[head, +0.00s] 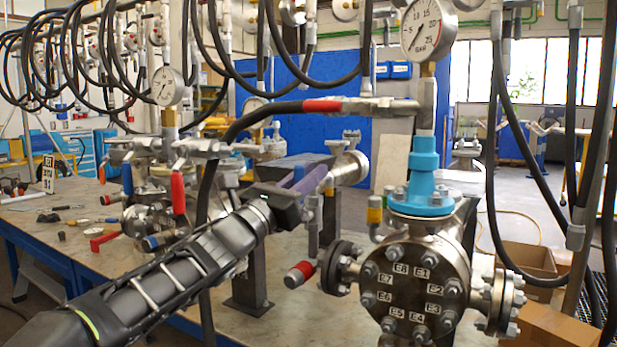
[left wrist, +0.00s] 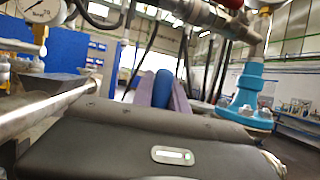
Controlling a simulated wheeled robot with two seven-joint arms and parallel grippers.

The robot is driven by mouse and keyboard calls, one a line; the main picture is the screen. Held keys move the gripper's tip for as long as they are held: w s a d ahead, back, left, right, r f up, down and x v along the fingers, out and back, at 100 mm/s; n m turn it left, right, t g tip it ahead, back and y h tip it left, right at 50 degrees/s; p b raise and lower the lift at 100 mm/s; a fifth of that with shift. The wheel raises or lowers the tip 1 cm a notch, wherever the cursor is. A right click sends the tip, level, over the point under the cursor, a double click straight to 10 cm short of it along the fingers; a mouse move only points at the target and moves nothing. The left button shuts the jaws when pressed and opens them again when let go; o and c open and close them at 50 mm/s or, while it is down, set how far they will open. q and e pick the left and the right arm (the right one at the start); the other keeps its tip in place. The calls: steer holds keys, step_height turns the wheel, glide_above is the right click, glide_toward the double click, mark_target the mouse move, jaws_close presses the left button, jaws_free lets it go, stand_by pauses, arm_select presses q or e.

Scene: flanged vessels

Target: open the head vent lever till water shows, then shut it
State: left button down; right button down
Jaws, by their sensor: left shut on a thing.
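A steel vessel (head: 412,290) with a bolted end flange labelled E1 to E8 stands at the right in the head view. My left gripper (head: 313,178) reaches in behind and left of it. Its purple fingers show in the left wrist view, closed on a blue lever handle (left wrist: 163,88) between them. I see no water. My right gripper is in neither view.
A blue flange neck (head: 422,180) and a pressure gauge (head: 429,30) rise above the vessel. A black hose with a red sleeve (head: 322,105) crosses above my gripper. A red-ended fitting (head: 299,275) sticks out below. Red-handled valves (head: 178,193) stand at left.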

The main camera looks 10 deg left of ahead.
arm_select(q)
steer(key=shift+f, duration=0.1)
steer(key=c, duration=1.3)
jaws_free()
steer(key=b+v, duration=0.1)
steer(key=v, duration=0.6)
steer(key=shift+s+a+f, duration=0.15)
steer(key=shift+s, duration=0.2)
